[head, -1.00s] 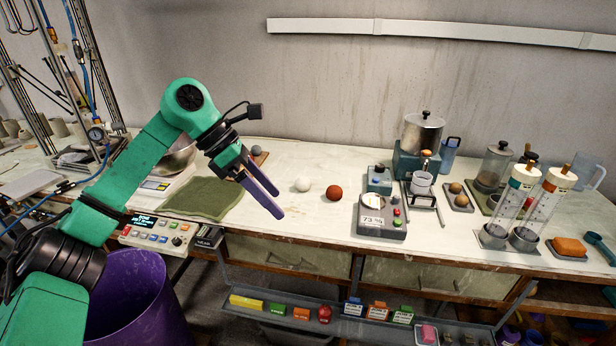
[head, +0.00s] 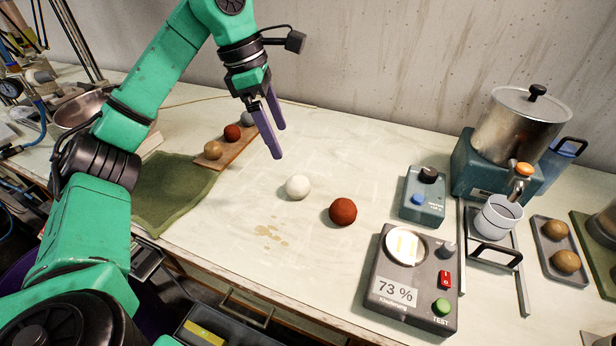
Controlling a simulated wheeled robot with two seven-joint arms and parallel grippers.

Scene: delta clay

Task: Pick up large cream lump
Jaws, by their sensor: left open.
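The cream lump (head: 297,187) is a pale round ball resting on the white worktop in the middle of the head view. A red-brown lump (head: 343,211) lies to its right, a short gap apart. My left gripper (head: 279,142) has two purple fingers pointing down, open with nothing between them. It is above and slightly left of the cream lump, apart from it. My right gripper is not in view.
A wooden board (head: 232,152) with several small balls lies left of the gripper, beside a green cloth (head: 172,190). A grey tester (head: 412,285) reading 73 % and a teal device (head: 424,195) stand to the right. The worktop (head: 245,215) around the cream lump is mostly clear.

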